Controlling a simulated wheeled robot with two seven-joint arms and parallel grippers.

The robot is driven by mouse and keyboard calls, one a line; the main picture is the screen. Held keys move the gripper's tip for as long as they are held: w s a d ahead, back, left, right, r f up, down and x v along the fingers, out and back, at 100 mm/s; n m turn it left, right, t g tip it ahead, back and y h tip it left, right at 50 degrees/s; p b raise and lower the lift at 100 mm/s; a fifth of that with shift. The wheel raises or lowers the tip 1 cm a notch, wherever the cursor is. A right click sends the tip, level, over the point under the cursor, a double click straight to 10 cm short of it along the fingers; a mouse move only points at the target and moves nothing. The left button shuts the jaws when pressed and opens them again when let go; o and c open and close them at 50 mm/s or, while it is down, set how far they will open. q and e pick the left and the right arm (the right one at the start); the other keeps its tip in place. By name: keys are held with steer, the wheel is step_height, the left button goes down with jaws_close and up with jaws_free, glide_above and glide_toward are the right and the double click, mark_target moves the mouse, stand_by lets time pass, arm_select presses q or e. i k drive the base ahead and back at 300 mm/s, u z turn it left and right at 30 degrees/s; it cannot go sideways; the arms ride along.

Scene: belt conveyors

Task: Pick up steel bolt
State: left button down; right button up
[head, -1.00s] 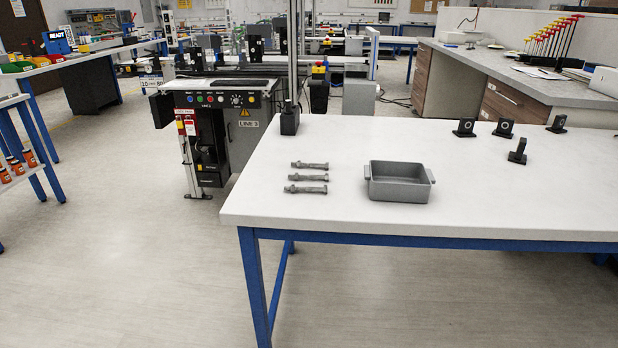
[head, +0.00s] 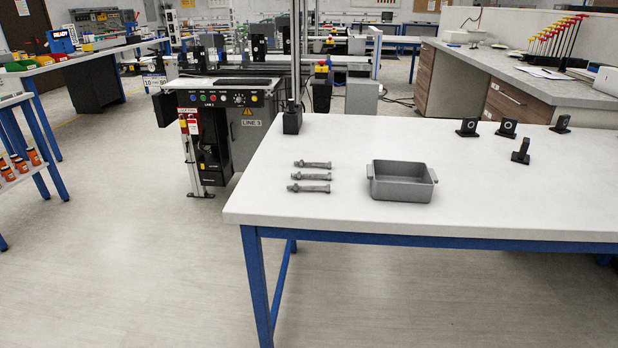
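Three grey steel bolts lie side by side on the white table (head: 460,215), near its left end. The far bolt (head: 313,164), the middle bolt (head: 311,176) and the near bolt (head: 309,188) all lie flat, with their lengths running left to right. A grey open tray with two side handles (head: 402,194) stands just right of them and looks empty. Neither of my grippers shows in the head view.
Several small black blocks, one of them the nearest block (head: 521,152), stand at the table's right. A metal post with a black base (head: 292,120) rises at the back left corner. A control panel unit (head: 222,125) stands behind left. The floor in front is clear.

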mark_target(299, 175)
steer(key=u, duration=0.55)
steer(key=k, duration=0.65)
steer(key=u, duration=0.9)
steer(key=i, duration=1.55)
steer(key=z, duration=1)
